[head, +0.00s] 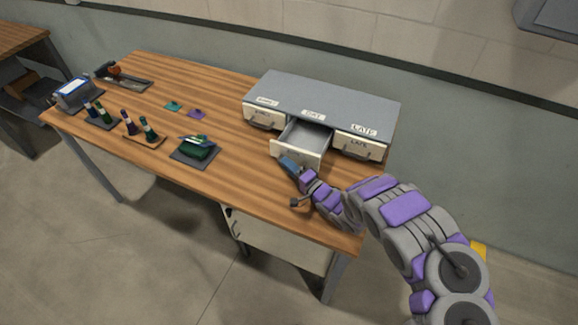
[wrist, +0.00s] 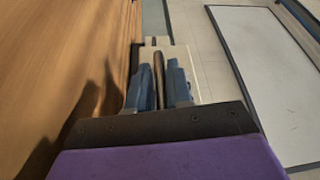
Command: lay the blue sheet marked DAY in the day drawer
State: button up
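The day drawer (head: 304,139) is the middle drawer of a grey cabinet (head: 325,95), under a DAY label. It is pulled out, and the visible part of its inside looks empty. My gripper (head: 288,163) is at the drawer's front. In the wrist view, its two blue fingers (wrist: 159,88) lie close on both sides of a dark handle bar (wrist: 158,70) before the pale drawer front. A blue and white face (head: 74,87) shows on a grey holder at the desk's far left; I cannot read any marking or tell if it is the DAY sheet.
The side drawers, left (head: 264,117) and LATE (head: 359,147), are shut. Several rollers (head: 128,122) and a dark tray with a green item (head: 195,150) stand on the wooden desk (head: 230,160). Small teal (head: 173,106) and purple (head: 197,113) pieces lie behind. Desk between tray and drawer is clear.

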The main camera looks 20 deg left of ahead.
grip_shut()
jog(key=shift+s, duration=0.1)
jog(key=s+p, duration=0.2)
jog(key=p, duration=0.1)
jog(key=shift+s, duration=0.15)
jog(key=shift+s+a+f, duration=0.1)
jog(key=shift+s+f, duration=0.05)
jog(key=shift+s, duration=0.15)
jog(key=shift+o, duration=2.1)
grip_release()
jog(key=shift+w, duration=0.1)
